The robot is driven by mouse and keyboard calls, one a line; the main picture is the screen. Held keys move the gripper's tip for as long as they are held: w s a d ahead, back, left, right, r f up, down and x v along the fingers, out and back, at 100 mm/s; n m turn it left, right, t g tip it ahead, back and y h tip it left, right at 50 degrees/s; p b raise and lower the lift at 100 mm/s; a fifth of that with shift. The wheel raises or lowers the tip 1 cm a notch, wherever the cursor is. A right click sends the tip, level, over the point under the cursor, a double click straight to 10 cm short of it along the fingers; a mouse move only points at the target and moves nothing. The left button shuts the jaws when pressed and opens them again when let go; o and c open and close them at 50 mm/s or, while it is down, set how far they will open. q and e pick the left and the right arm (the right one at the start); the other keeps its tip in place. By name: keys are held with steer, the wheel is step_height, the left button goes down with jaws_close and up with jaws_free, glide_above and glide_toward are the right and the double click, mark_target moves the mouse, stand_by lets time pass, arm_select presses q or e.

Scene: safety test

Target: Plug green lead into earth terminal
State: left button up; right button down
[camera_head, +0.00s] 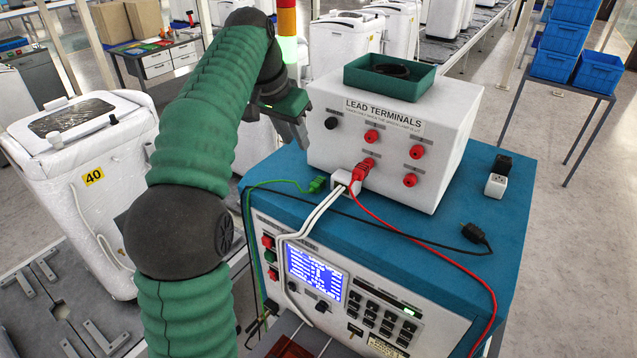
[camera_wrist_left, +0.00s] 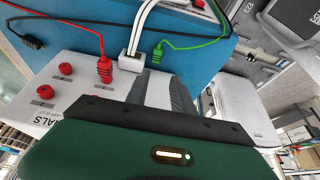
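The green lead's plug (camera_head: 317,184) lies on the blue top of the tester, in front of the white terminal box (camera_head: 395,190). It also shows in the left wrist view (camera_wrist_left: 158,50), beyond my fingertips. The box has one black terminal (camera_head: 331,122) and several red ones (camera_head: 371,136); their small labels are unreadable, so I cannot tell which is earth. My left gripper (camera_head: 300,137) is beside the box's left end, above and behind the green plug. In the left wrist view its two fingers (camera_wrist_left: 165,85) are apart with nothing between them. My right gripper is out of view.
A red plug (camera_head: 362,169) is at a lower red terminal, beside a white plug (camera_head: 343,180) with white cables. A black lead (camera_head: 473,233) crosses the blue top. A green tray (camera_head: 390,76) sits on the box. A black-and-white socket piece (camera_head: 497,184) stands at right.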

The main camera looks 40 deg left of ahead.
arm_select(q)
glide_toward(317, 181)
steer(key=shift+p+x, duration=0.4)
steer(key=shift+x, duration=0.8)
steer(key=shift+w+a+f, duration=0.1)
steer(key=shift+w+f, duration=0.1)
steer(key=shift+f, duration=0.2)
steer(key=shift+a+f, duration=0.1)
steer(key=shift+a, duration=0.05)
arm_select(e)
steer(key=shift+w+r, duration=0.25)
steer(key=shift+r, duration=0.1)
arm_select(q)
steer(key=shift+w, duration=0.1)
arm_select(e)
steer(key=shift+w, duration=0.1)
